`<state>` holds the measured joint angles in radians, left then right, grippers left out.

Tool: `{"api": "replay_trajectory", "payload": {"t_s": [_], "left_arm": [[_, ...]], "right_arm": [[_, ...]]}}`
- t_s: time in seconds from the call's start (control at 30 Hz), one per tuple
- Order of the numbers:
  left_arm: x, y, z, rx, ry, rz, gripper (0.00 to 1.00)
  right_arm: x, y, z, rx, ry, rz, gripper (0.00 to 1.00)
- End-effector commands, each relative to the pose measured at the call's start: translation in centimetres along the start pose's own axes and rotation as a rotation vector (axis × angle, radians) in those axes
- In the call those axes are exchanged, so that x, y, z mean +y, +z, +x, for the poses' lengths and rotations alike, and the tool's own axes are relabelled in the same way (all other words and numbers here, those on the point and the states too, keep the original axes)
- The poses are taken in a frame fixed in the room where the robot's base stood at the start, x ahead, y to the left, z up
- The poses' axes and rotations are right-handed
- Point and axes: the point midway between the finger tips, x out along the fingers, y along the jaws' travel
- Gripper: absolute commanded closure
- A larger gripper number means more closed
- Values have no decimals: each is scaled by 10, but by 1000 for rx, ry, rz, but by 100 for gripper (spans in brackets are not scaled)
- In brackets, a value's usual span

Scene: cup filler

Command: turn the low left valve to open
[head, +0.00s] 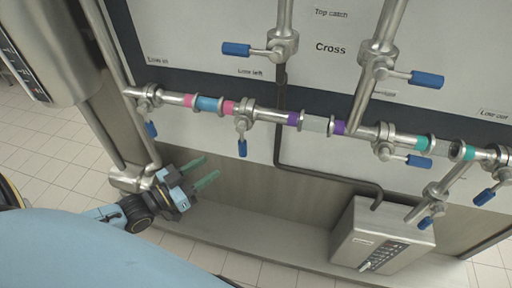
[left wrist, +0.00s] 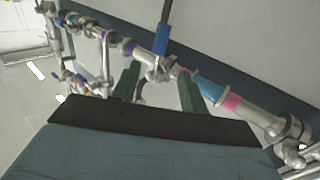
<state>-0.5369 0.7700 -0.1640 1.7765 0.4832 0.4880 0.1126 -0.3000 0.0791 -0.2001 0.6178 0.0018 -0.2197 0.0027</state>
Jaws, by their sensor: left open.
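The low left valve (head: 243,124) sits on the slanting lower pipe, below the "Low left" label. Its blue handle (head: 242,148) hangs down, across the pipe's run. In the left wrist view the valve body (left wrist: 158,69) shows between the fingers in the picture, with a blue handle (left wrist: 161,40) above it. My left gripper (head: 211,166) is open and empty, its two green fingers pointing right, to the lower left of the handle and apart from it. The fingers also show in the left wrist view (left wrist: 159,72). My right gripper is not in view.
Other blue-handled valves line the pipes, including one (head: 151,129) at left and one (head: 236,49) above. A dark bent pipe (head: 278,140) runs down to a metal box (head: 375,240) with a keypad. A steel cabinet (head: 45,50) stands upper left. Bare panel lies below the valve.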

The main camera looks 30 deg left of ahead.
Motion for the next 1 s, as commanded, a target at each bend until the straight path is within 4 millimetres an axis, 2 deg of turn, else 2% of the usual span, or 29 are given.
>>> {"api": "replay_trajectory", "payload": {"t_s": [0.17,0.6,0.8,1.0], "left_arm": [[0,-1,22,4,1,1,56],[0,0,102,1,0,2,56],[0,1,124,-1,0,2,56],[0,1,132,-2,1,2,56]], "right_arm": [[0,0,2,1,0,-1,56],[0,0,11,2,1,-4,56],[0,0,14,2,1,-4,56],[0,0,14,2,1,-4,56]]}}
